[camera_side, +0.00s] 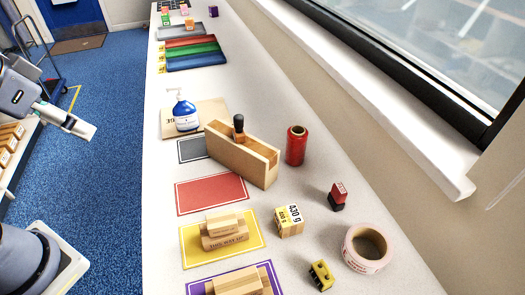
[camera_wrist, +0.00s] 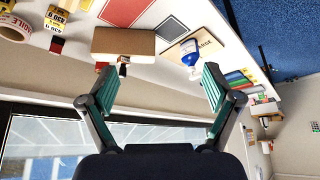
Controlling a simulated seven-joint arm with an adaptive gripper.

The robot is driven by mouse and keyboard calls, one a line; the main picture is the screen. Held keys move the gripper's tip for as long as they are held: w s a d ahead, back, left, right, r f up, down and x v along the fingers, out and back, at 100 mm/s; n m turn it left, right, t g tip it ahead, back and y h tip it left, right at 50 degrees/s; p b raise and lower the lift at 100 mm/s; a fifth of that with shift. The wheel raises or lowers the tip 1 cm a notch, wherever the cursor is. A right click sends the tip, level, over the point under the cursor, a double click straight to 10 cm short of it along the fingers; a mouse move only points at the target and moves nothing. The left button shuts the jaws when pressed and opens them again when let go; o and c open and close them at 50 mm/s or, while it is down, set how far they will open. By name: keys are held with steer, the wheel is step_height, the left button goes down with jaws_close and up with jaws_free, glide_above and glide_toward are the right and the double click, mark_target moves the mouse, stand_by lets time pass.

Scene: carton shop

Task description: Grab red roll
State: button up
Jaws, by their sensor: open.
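The red roll (camera_side: 296,146) stands upright on the white table in the side view, right of the wooden block (camera_side: 226,155) with a black-handled tool in it. A gap of bare table shows between roll and block. My gripper (camera_wrist: 160,80) shows in the wrist view with its two green-padded fingers wide apart and nothing between them. The wooden block (camera_wrist: 124,42) shows there beyond the left finger.
A blue soap bottle (camera_side: 184,113) stands behind the block. A red-and-black stamp (camera_side: 338,196), a yellow-labelled box (camera_side: 289,220) and a tape roll (camera_side: 367,249) lie nearer. The window ledge (camera_side: 400,120) runs along the right. Table behind the red roll is clear.

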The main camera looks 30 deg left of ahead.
steer(key=w+d+r+m+t, duration=0.3)
steer(key=w+r, duration=0.5)
steer(key=w, duration=0.4)
steer(key=m+g+h, duration=0.3)
steer(key=m+h, duration=0.1)
glide_above(295, 131)
steer(key=s+a, duration=0.5)
steer(key=s, duration=0.2)
step_height(295, 131, down, 17)
steer(key=x, duration=1)
steer(key=shift+d+f, duration=0.15)
steer(key=shift+x, duration=3.1)
steer(key=shift+w, duration=0.2)
steer(key=shift+c, duration=0.3)
